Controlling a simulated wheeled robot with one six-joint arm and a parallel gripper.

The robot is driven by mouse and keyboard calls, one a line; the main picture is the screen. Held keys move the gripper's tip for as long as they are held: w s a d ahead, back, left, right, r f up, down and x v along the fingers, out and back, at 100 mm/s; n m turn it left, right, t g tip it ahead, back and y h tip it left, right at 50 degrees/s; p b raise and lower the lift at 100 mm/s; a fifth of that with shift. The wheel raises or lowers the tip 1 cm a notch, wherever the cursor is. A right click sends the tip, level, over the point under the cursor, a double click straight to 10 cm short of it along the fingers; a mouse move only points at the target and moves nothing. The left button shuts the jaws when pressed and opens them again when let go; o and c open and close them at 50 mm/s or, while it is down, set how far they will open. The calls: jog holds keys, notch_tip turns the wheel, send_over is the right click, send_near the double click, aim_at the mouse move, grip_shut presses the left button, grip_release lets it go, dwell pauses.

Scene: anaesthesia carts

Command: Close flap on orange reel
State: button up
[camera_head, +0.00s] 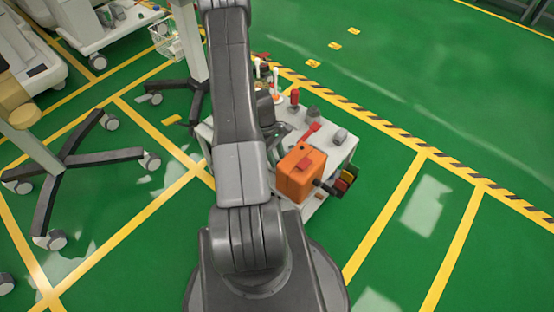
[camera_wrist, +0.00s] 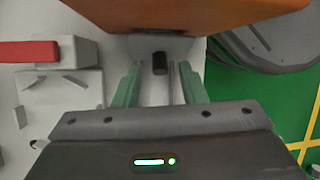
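The orange reel (camera_head: 302,170) is a boxy orange unit on the near right part of the white cart top. Its orange body (camera_wrist: 190,14) fills the top of the wrist view. Just below it, a pale grey piece carries a small black peg (camera_wrist: 159,63); I cannot tell whether this is the flap. My gripper (camera_wrist: 158,70) has two green fingers, apart, one on each side of the peg in the picture. No contact with the peg is visible. In the head view my arm hides part of the cart, and the fingers cannot be made out.
The white cart (camera_head: 342,157) also bears a red-handled item (camera_head: 311,131), a red bottle (camera_head: 294,98) and other small things. Small coloured bins (camera_head: 345,180) hang at its right side. Wheeled stand legs (camera_head: 75,160) are at left. Green floor at right is clear.

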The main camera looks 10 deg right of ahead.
jog(key=shift+s+f, duration=0.2)
jog(key=shift+f, duration=0.3)
grip_shut()
